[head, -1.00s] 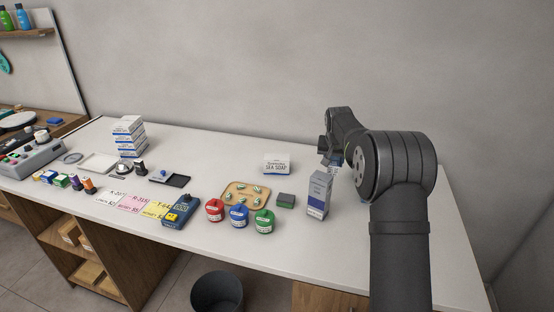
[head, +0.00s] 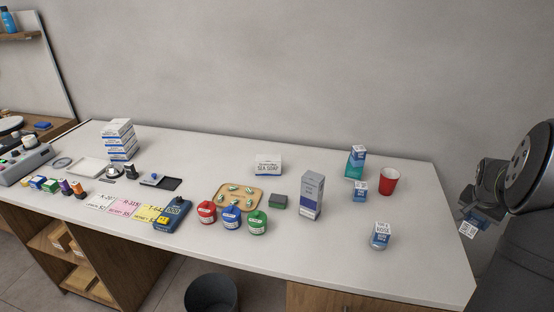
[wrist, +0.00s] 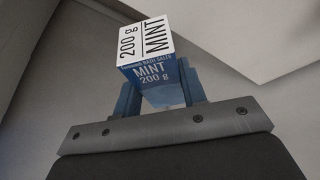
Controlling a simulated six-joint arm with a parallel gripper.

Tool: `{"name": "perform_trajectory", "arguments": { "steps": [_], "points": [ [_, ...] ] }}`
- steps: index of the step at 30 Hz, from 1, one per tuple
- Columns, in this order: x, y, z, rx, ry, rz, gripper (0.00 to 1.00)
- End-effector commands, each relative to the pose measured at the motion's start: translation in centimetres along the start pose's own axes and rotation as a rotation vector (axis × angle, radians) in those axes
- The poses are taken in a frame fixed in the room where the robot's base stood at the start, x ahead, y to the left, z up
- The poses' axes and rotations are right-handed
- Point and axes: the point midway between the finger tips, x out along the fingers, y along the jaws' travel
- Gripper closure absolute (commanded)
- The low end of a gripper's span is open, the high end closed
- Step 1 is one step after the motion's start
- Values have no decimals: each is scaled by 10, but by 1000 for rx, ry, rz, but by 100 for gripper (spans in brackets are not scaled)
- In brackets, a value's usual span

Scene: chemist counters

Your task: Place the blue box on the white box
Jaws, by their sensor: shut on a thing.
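My gripper (head: 472,217) is off the counter's right end in the head view. It is shut on a small blue box with a white printed face (head: 468,229). In the wrist view the blue box (wrist: 152,72) reads "MINT 200 g" and sits between the two blue fingers, slightly tilted in the picture. A white box (head: 268,167) labelled "SEA SOAP" lies alone near the back middle of the counter, well left of my gripper. Its top looks bare.
A tall grey-white box (head: 312,193), a red cup (head: 389,181), a teal container (head: 355,165) with a box on top, a small blue-white box (head: 360,191) and a jar with a boxy top (head: 380,238) stand on the right half. Bare counter (head: 310,160) lies right of the soap box.

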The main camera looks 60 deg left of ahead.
Motion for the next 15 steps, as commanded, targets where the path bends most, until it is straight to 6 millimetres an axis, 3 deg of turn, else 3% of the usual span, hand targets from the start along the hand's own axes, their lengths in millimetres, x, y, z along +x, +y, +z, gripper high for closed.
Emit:
{"name": "perform_trajectory", "arguments": {
  "steps": [1,6,12,15],
  "points": [
    [0,32,3,46,-1,20,95],
    [-2,108,19,167,-1,67,95],
    [-5,163,38,257,-1,102,95],
    [-6,181,45,288,-1,114,95]
  ]
}}
